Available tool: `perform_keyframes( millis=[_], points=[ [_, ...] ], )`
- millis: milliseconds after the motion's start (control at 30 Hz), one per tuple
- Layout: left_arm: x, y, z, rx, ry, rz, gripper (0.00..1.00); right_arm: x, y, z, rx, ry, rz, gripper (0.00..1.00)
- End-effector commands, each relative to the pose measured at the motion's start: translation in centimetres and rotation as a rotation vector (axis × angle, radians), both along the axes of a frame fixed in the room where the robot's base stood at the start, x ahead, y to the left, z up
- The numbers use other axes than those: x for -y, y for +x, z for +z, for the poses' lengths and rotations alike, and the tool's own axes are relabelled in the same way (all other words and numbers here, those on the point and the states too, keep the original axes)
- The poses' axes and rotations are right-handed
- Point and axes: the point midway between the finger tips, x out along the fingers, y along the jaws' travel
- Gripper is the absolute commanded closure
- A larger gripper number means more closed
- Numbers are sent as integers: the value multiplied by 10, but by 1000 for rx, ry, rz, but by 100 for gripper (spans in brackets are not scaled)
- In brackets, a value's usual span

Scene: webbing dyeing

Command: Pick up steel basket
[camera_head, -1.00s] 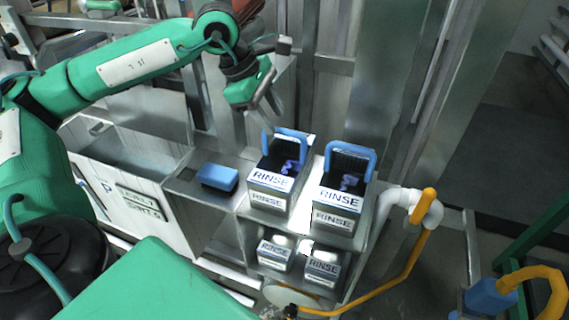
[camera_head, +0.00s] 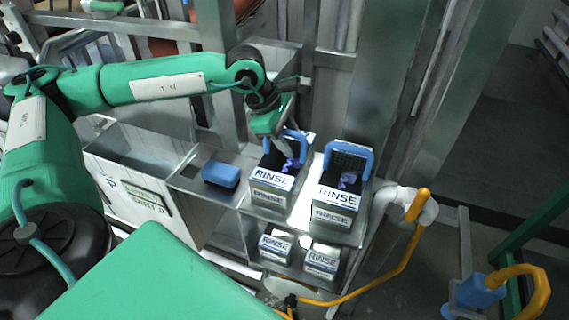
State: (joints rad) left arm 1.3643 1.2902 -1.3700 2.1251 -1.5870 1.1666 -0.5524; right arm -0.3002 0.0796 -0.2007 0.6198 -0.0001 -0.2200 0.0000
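Two steel baskets with blue handles sit side by side in boxes labelled RINSE on a metal shelf: the left basket (camera_head: 299,154) and the right basket (camera_head: 346,163). Purple-blue material shows inside both. My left gripper (camera_head: 284,148) is at the left basket's blue handle, with its fingers pointing down. It overlaps the handle's left part in the view. I cannot tell whether it touches the handle or whether the fingers are open. My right gripper is not in view.
A blue block (camera_head: 220,175) lies on the metal tray left of the boxes. Two smaller RINSE boxes, left (camera_head: 275,247) and right (camera_head: 322,261), stand on the lower shelf. A white pipe with a yellow handle (camera_head: 417,205) is at the right. Metal posts rise behind.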

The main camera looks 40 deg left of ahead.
Motion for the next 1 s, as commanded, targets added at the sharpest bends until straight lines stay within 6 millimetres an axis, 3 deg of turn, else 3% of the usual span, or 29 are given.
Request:
perform_keyframes(
  millis=[33, 200, 1000],
  points=[
    [0, 0, 0, 0, 0, 0, 69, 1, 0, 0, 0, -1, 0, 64],
    [0, 0, 0, 0, 0, 0, 100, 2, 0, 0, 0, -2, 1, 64],
    [0, 0, 1, 0, 0, 0, 100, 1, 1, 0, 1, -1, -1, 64]
  ],
)
